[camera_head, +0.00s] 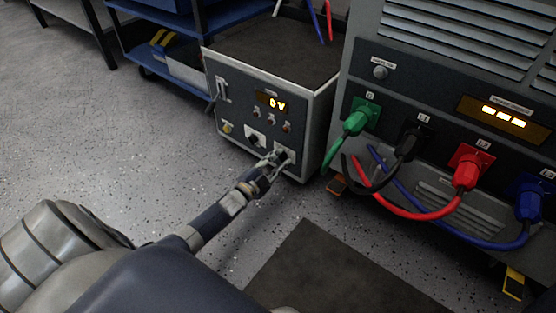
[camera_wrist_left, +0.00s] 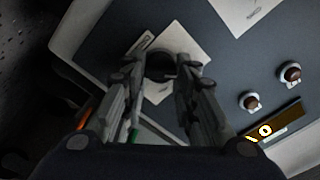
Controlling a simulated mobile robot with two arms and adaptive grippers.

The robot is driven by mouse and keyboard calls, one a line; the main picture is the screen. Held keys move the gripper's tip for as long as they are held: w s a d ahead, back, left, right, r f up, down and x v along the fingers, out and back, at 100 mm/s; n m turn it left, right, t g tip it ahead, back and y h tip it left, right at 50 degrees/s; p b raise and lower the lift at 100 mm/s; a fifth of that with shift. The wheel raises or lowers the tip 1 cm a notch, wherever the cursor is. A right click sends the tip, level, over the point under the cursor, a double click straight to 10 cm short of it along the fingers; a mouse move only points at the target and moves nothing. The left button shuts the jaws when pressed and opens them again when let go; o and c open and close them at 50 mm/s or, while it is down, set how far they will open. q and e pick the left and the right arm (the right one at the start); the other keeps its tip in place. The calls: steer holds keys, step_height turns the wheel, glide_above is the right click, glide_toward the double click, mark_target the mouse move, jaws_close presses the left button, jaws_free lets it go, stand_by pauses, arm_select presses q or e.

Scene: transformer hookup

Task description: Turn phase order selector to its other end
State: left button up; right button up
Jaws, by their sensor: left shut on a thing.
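The phase order selector (camera_wrist_left: 160,66) is a dark round knob on a white plate, at the lower right of the grey box's front panel; its label is too small to read. My left gripper (camera_head: 277,157) reaches it from the front, with its fingers closed on the knob. In the left wrist view the fingers of my left gripper (camera_wrist_left: 160,80) lie on either side of the knob. The fingers hide part of the knob, so its pointing direction is unclear. My right gripper is not in view.
The box's panel (camera_head: 238,110) has a display reading 0V, small buttons, a second knob (camera_head: 255,139) and a lever (camera_head: 221,90). Right of it stands a large cabinet (camera_head: 395,65) with green, black, red and blue plugs and hanging cables. A dark mat (camera_head: 330,275) lies in front.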

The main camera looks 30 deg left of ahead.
arm_select(q)
steer(key=shift+a, duration=0.1)
steer(key=o, duration=1)
steer(key=shift+o, duration=0.2)
steer(key=shift+s+f, duration=0.1)
steer(key=shift+s, duration=0.4)
steer(key=s, duration=1.1)
steer(key=shift+a, duration=0.4)
steer(key=shift+w, duration=0.1)
